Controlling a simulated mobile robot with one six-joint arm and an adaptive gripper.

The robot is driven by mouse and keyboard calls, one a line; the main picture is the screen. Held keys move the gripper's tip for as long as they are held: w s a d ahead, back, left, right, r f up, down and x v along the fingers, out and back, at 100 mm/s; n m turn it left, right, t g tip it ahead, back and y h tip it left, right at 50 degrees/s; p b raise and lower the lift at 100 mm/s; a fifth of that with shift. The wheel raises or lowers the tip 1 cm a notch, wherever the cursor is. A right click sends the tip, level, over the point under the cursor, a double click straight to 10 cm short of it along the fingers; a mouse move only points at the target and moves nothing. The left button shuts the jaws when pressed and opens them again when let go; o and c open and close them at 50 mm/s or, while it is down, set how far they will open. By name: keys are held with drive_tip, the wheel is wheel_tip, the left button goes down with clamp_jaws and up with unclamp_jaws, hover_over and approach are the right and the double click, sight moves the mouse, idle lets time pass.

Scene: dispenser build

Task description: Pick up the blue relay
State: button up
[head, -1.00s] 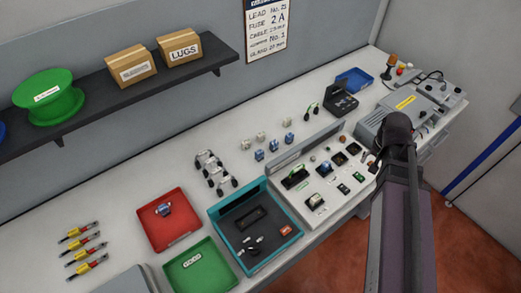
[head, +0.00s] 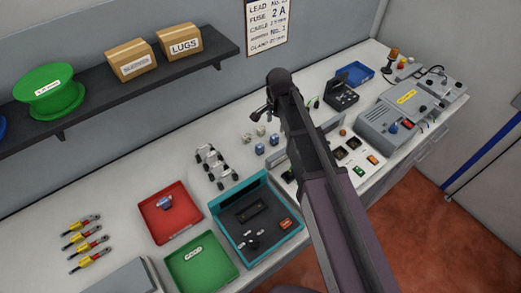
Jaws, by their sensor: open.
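Small blue blocks that look like relays stand on the bench: one blue relay (head: 259,149) and another blue relay (head: 274,141) beside it. Two paler blocks (head: 254,134) stand just behind them. My gripper (head: 262,112) is open and empty above the bench, over the area behind the blocks; its exact height I cannot tell. My arm hides the bench to the right of the blue relays. A blue and pale part (head: 164,202) sits in the red tray (head: 153,226).
A teal-edged case (head: 228,240) and a green tray (head: 202,264) lie in front. A row of metal-framed parts (head: 216,165) stands left of the relays. My arm partly covers the component panel (head: 357,175). A dark shelf (head: 215,58) overhangs the back left.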

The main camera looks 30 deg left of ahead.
hover_over(260, 146)
drive_tip(key=shift+w+a, duration=0.25)
drive_tip(key=shift+a, duration=0.1)
drive_tip(key=shift+f, duration=0.15)
wheel_tip(260, 146, down, 8)
drive_tip(key=b, duration=0.8)
drive_tip(key=shift+f+b, duration=0.15)
drive_tip(key=shift+b, duration=0.2)
drive_tip(key=shift+f, duration=0.1)
drive_tip(key=f+b, duration=0.3)
drive_tip(key=shift+s+d+f+b, duration=0.2)
drive_tip(key=shift+s+d+b, duration=0.1)
drive_tip(key=shift+d, duration=0.05)
drive_tip(key=shift+f+b, duration=0.8)
